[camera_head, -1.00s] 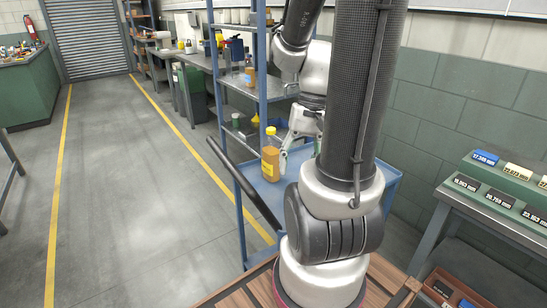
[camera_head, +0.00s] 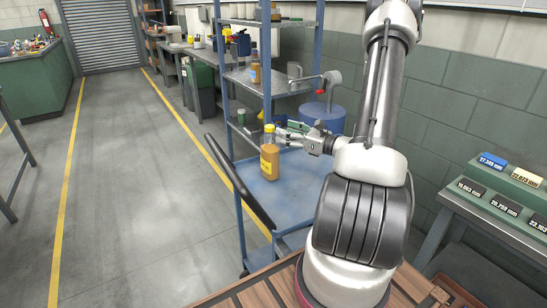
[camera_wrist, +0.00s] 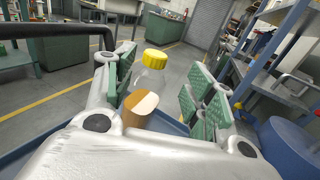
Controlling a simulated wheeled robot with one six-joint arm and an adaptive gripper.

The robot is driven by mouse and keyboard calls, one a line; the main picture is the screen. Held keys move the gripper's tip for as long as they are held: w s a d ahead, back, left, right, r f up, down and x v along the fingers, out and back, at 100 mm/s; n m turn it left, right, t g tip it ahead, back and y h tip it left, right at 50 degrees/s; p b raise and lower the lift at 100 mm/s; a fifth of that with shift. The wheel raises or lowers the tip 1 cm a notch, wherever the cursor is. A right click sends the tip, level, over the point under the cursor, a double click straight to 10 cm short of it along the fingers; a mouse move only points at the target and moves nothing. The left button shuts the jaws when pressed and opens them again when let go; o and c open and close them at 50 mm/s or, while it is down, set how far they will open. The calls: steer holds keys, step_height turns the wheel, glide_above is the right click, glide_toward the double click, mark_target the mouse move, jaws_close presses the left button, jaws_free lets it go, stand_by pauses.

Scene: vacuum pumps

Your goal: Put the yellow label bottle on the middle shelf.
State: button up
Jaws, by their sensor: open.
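The yellow label bottle (camera_head: 270,162), amber with a yellow cap, stands upright on the blue cart (camera_head: 290,203). My gripper (camera_head: 283,134) is open, roughly level, at the height of the bottle's upper part and just right of it in the head view. In the wrist view the bottle (camera_wrist: 143,100) shows between the two green-padded fingers (camera_wrist: 163,88), nearer the left one. I cannot tell whether either finger touches it. The middle shelf (camera_head: 284,83) of the blue shelving unit is behind the cart, with another amber bottle (camera_head: 254,69) at its left.
The cart's black handle (camera_head: 238,180) slants along its left side. A blue drum (camera_head: 322,116) stands behind my gripper, right of the shelving. A bench with number plates (camera_head: 490,200) is at the right. The floor on the left is clear.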

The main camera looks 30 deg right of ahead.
mark_target(270, 126)
steer(key=x, duration=0.7)
steer(key=shift+s+a+r, duration=0.1)
steer(key=shift+a, duration=0.3)
jaws_close()
